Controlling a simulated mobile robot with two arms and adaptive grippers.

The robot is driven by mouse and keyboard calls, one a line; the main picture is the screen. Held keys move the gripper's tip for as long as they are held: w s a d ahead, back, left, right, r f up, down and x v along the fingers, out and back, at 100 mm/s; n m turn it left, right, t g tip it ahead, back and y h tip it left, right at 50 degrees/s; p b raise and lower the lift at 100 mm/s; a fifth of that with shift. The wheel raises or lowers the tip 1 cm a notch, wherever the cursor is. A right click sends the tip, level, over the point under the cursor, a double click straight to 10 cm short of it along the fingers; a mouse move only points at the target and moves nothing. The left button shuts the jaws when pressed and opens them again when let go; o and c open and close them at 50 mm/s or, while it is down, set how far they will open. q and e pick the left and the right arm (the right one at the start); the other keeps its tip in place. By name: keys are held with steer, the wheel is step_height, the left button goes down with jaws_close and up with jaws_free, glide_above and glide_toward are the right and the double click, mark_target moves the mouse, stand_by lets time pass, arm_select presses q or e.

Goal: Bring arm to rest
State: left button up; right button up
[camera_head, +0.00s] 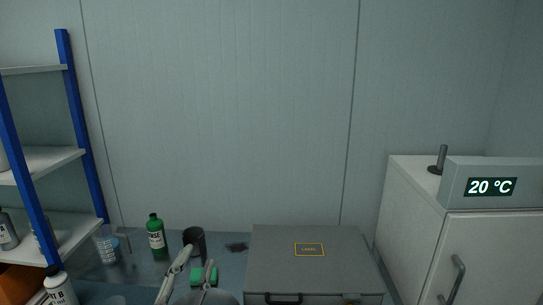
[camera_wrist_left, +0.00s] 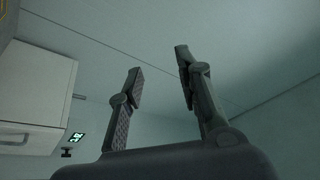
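My left gripper (camera_head: 198,258) shows at the bottom of the head view, left of the grey case, with its fingers pointing up. In the left wrist view the gripper (camera_wrist_left: 159,62) has its two fingers spread apart with nothing between them. A small green block (camera_head: 203,276) shows behind the fingers on the work surface in the head view; it is partly hidden. My right gripper is in neither view.
A closed grey case (camera_head: 310,270) lies on the work surface (camera_head: 150,268). A green bottle (camera_head: 156,237), a dark cup (camera_head: 195,240) and a clear beaker (camera_head: 107,245) stand left. A blue-post shelf (camera_head: 70,130) is far left; a white cabinet (camera_head: 420,215) is right.

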arm_select(q)
steer(key=s+a+f+n+g+y, duration=0.3)
steer(key=a+f+n+g, duration=0.1)
steer(key=f, duration=0.5)
steer(key=s+a+f+n+g+y, duration=0.2)
steer(key=a+f+n+g+y, duration=0.15)
steer(key=f, duration=0.55)
steer(key=s+d+f+g+h, duration=0.1)
steer(key=s+f+g, duration=0.5)
steer(key=s, duration=0.4)
steer(key=s+f+g+h, duration=0.2)
steer(key=s+f+g, duration=0.3)
steer(key=s+f, duration=0.3)
step_height(320, 180, down, 25)
steer(key=s+g, duration=0.1)
steer(key=s, duration=0.1)
steer(key=s+a+f+g, duration=0.1)
steer(key=s+a+f, duration=0.2)
steer(key=s+f, duration=1.3)
steer(key=shift+s+f+y, duration=0.35)
steer(key=shift+s, duration=0.3)
